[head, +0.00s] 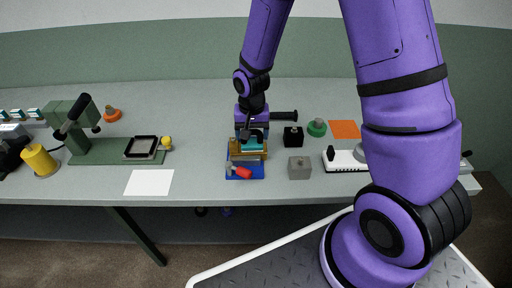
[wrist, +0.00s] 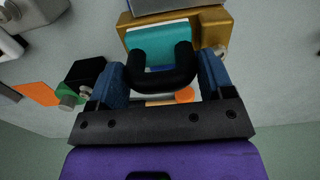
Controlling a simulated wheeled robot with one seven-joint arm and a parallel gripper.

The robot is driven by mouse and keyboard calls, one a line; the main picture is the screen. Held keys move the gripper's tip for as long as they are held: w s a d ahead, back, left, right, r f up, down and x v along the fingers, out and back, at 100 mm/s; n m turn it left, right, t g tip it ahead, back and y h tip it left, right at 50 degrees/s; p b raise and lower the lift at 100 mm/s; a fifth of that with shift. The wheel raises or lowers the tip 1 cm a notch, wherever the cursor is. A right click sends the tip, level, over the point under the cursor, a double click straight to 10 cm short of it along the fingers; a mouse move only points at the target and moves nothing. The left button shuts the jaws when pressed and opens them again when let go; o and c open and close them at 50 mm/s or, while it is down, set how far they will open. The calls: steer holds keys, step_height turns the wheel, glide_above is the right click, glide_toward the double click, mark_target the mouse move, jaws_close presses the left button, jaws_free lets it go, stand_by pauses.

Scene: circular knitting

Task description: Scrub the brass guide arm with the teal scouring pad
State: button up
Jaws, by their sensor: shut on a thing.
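The teal scouring pad (head: 252,144) is under my gripper (head: 251,134), against the brass guide arm (head: 238,154). In the wrist view, the teal pad (wrist: 160,42) has a black U-shaped handle (wrist: 165,78) between my blue fingers (wrist: 160,70). My gripper is shut on the pad by this handle. The brass guide arm (wrist: 221,26) shows behind and beside the pad, which overlaps it. Whether they touch is hard to tell. The arm stands on a blue base (head: 258,173), with a red-handled part in front.
A grey block (head: 299,168) and a black block (head: 293,137) stand close on the right, with a green knob (head: 317,128) and an orange sheet (head: 345,129) beyond. A white card (head: 149,183) and a green press (head: 90,150) are left. The table between card and blue base is clear.

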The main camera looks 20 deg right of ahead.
steer(key=o, duration=0.6)
steer(key=shift+s+f, duration=0.1)
steer(key=shift+r, duration=0.4)
steer(key=c, duration=0.7)
steer(key=shift+o, duration=0.2)
steer(key=shift+s+d, duration=0.2)
steer(key=shift+d, duration=0.3)
steer(key=shift+s+d, duration=0.15)
steer(key=shift+d, duration=0.35)
